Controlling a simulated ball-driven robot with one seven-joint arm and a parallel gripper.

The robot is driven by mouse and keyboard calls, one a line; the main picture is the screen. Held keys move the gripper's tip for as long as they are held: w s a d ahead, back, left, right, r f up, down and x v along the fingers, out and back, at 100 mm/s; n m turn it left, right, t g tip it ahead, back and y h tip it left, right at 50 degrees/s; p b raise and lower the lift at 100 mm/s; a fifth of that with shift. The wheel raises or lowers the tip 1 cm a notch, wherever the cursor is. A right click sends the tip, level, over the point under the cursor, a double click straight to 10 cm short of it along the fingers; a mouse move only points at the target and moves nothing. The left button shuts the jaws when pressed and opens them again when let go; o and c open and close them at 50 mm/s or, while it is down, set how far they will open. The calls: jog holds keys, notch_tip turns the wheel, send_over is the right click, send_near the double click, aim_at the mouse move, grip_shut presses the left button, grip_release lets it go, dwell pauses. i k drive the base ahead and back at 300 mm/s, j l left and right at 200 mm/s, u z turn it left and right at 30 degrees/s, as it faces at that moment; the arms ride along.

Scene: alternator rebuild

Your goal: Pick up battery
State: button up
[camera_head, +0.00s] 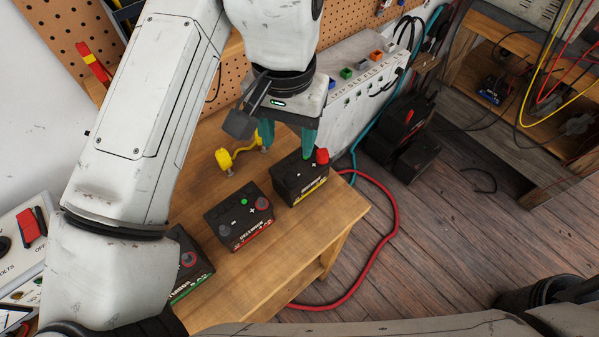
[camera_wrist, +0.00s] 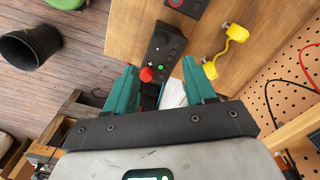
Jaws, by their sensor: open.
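A black battery (camera_head: 301,183) with a yellow label edge, a red terminal cap and a green dot stands near the wooden bench's right end. My gripper (camera_head: 286,152) is open above its back edge, with teal fingers pointing down. In the wrist view the same battery (camera_wrist: 166,48) lies just ahead of and partly between the open fingers (camera_wrist: 159,68); contact cannot be told. A second black battery (camera_head: 238,217) with a red label stands to its left. A third, green-labelled battery (camera_head: 190,264) is farther left, partly hidden by my arm.
A yellow part (camera_head: 239,152) lies behind the batteries. A white power strip (camera_head: 365,75) and pegboard (camera_head: 355,30) stand at the back. Black boxes (camera_head: 398,128) and a red cable (camera_head: 385,215) are on the floor to the right. The bench front (camera_head: 265,270) is clear.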

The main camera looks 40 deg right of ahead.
aim_at(312, 175)
jog(key=i+j+z, duration=0.1)
jog(key=j+z, duration=0.3)
jog(key=j, duration=0.25)
jog(key=j+z, duration=0.4)
jog(key=j, duration=0.25)
jog(key=j+z, duration=0.4)
jog(key=j, duration=0.25)
